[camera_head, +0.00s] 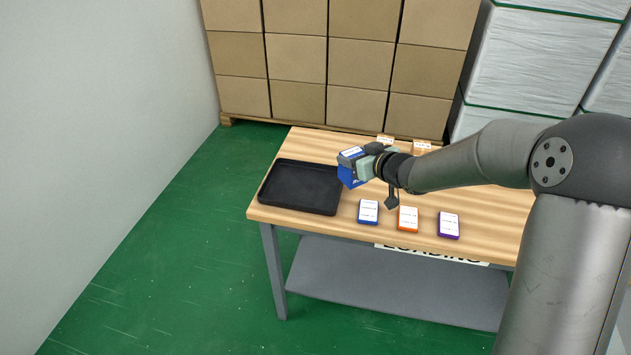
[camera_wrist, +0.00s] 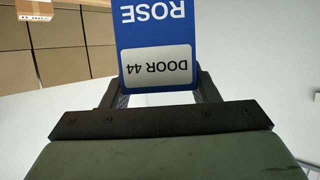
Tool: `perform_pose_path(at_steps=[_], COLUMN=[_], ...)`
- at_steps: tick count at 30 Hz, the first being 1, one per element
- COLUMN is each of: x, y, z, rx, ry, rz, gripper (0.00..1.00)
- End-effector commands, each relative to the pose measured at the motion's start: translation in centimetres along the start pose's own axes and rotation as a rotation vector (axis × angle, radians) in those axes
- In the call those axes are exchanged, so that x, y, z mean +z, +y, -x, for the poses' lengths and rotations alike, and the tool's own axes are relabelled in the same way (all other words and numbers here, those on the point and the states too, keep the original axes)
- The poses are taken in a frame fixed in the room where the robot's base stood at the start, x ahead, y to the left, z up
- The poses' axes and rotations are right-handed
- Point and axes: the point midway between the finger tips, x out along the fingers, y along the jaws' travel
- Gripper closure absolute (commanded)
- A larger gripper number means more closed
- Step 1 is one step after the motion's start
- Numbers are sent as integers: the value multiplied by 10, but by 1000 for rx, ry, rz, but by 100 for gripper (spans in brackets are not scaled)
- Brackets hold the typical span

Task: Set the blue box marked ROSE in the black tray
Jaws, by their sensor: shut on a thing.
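The blue box marked ROSE (camera_wrist: 155,35) fills the top middle of the wrist view, upside down, with a white DOOR 44 label. My gripper (camera_wrist: 158,92) is shut on it, one finger on each side. In the head view the blue box (camera_head: 350,176) is held by my gripper (camera_head: 362,163) near the right edge of the black tray (camera_head: 300,208). The tray lies empty at the left end of the table. The box looks raised above the table; its exact height is hard to tell.
On the wooden table (camera_head: 480,205), a blue-edged box (camera_head: 368,211), an orange one (camera_head: 408,218) and a purple one (camera_head: 448,224) lie along the front. Orange-brown boxes (camera_head: 421,147) stand at the back, partly hidden by my arm. Stacked cartons (camera_head: 330,60) are behind the table.

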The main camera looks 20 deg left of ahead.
Motion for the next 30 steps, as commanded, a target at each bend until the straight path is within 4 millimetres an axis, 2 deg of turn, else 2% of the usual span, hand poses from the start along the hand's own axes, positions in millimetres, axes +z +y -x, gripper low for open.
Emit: perform_pose_path(at_steps=[1,6,12,22,27,30], x=[2,4,28,42,66,70], y=[-9,-28,-39,-47,-47,-47], z=[-15,-56,-92,-115,-126,-128], rx=[-7,-6,-2,-1,-1,0], ry=[-1,-1,-2,0,-2,1], rz=[0,2,-1,1,0,0], gripper=[71,71,71,71,71,71])
